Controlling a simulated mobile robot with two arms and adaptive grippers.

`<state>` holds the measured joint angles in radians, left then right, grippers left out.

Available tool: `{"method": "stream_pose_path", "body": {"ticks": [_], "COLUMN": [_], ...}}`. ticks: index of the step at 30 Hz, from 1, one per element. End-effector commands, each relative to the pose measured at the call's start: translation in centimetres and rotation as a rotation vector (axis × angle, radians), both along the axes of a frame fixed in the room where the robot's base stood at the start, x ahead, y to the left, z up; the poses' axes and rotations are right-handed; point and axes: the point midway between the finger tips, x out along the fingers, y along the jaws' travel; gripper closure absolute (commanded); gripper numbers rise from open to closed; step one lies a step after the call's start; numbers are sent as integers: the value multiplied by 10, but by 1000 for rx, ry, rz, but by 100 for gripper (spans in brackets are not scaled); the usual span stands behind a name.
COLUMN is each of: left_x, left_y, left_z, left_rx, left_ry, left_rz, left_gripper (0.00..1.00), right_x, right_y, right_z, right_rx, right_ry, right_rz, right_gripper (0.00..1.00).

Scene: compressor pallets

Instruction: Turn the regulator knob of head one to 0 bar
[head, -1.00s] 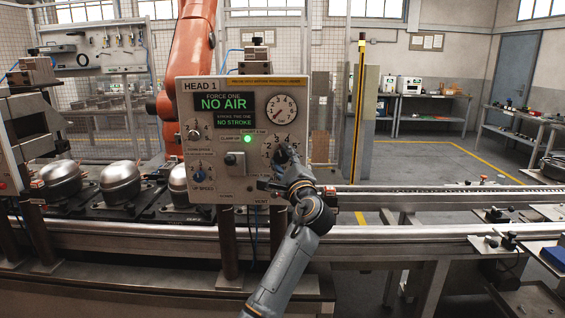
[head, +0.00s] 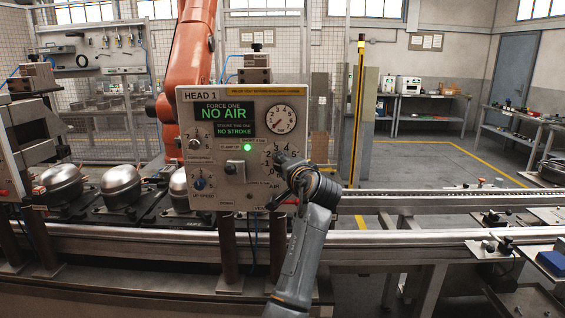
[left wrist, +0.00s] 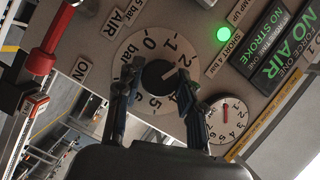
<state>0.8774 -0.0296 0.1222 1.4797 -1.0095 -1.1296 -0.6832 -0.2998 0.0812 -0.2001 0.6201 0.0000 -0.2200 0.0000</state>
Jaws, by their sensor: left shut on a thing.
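The HEAD 1 panel (head: 184,112) stands in the middle of the head view, its display reading NO AIR and NO STROKE. Its regulator knob (left wrist: 155,73) is a dark round knob on a pale dial (left wrist: 127,48) numbered from 0 bar to 6 bar. A pale mark on the knob seems to point toward the 1–2 side; the exact reading is unclear. My left gripper (left wrist: 155,88) is shut on the knob, one finger on each side. My right gripper is not in view.
A round pressure gauge (head: 281,119) sits above the dial. A red lever (left wrist: 50,35) is close to the gripper in the left wrist view, near the AIR and ON labels. Compressors (head: 121,184) stand on pallets at left. The conveyor rail (head: 420,238) runs below the panel.

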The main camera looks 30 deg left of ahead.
Motion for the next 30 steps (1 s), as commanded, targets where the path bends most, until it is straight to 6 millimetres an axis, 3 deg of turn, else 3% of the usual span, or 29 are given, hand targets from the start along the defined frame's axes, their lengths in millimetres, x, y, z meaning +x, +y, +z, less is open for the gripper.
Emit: {"method": "stream_pose_path", "body": {"ticks": [30], "left_x": [-2], "left_y": [2], "left_z": [3], "left_rx": [-816], "left_ry": [-495], "left_rz": [3], "left_gripper": [94], "right_x": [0], "right_y": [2], "right_z": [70], "right_rx": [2], "right_ry": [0], "right_rz": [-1], "right_gripper": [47]}}
